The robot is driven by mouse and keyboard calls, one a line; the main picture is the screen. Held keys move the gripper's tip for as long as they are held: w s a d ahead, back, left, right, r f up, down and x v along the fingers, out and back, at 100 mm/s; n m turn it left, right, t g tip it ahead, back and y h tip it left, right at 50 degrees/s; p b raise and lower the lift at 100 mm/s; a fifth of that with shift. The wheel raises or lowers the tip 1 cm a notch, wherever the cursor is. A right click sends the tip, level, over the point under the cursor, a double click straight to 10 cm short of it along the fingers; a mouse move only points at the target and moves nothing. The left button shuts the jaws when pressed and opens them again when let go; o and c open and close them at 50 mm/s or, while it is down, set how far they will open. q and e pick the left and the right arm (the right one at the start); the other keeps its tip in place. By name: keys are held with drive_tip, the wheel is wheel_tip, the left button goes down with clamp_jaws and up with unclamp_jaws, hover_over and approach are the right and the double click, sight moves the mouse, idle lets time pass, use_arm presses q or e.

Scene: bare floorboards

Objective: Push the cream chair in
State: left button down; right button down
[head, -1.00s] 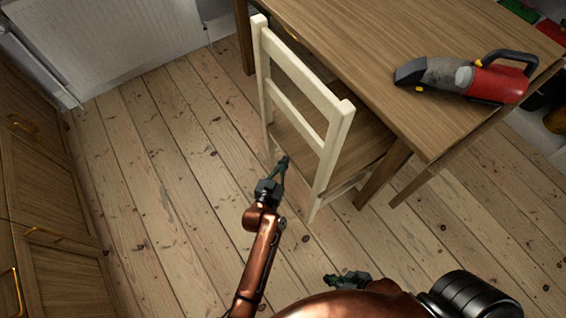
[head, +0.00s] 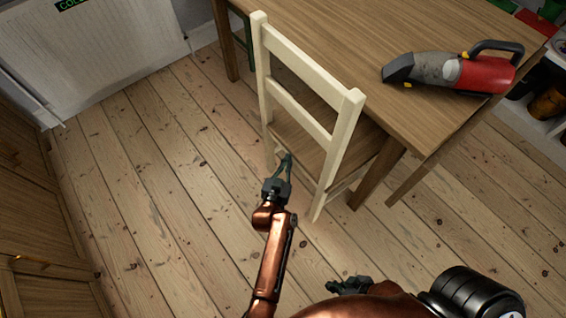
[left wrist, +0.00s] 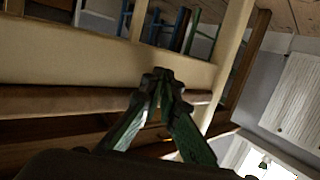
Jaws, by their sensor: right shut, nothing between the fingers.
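The cream chair (head: 308,83) stands upright with its back towards me, its wooden seat (head: 300,136) partly under the table (head: 380,40). My left gripper (head: 287,157) is at the chair's back, low between the two posts, near seat height. Its fingertips meet with nothing seen between them. In the left wrist view the shut fingers (left wrist: 162,76) lie in front of the cream chair frame (left wrist: 75,58); I cannot tell whether they touch it. My right gripper (head: 350,285) is low at the bottom of the head view, shut, empty and apart from the chair, partly hidden by my arm.
A red and grey handheld vacuum (head: 455,70) lies on the table near its right end. Wooden cabinets (head: 35,220) line the left side, and a white radiator (head: 100,45) is at the back left. The floorboards (head: 170,170) left of the chair are clear.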

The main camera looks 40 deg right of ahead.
sight(294, 156)
use_arm(q)
drive_tip(key=shift+s+d+r+b, duration=0.1)
drive_tip(key=shift+d+r+b, duration=0.1)
drive_tip(key=shift+d, duration=0.6)
drive_tip(key=shift+d+r+b, duration=0.15)
drive_tip(key=shift+d+b, duration=0.05)
drive_tip(key=shift+d, duration=0.55)
drive_tip(key=shift+a, duration=0.1)
drive_tip(key=a+p, duration=0.1)
drive_tip(key=a, duration=0.2)
drive_tip(key=shift+f, duration=0.2)
drive_tip(key=shift+a, duration=0.1)
